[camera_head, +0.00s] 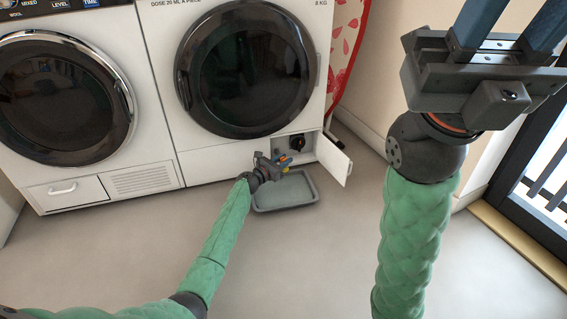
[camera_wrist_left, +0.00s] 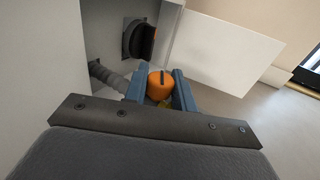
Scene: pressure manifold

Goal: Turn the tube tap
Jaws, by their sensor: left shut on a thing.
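The tube tap is an orange rounded knob with a dark slot on top. It shows in the left wrist view (camera_wrist_left: 160,86) and small in the head view (camera_head: 284,160), low at the open compartment of the right washing machine. My left gripper (camera_head: 275,162) is at the tap, and in the left wrist view its blue fingers (camera_wrist_left: 160,92) are shut on it, one on each side. A grey corrugated tube (camera_wrist_left: 106,77) lies behind the left finger. My right gripper (camera_head: 514,22) is raised at the upper right, its blue fingers apart and nothing visible between them; the tips are cut off.
A grey shallow tray (camera_head: 263,208) lies on the floor under the tap. The compartment's white flap (camera_head: 334,160) stands open to the right. A black round cap (camera_wrist_left: 140,40) sits inside the compartment. Another washing machine (camera_head: 60,150) stands left.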

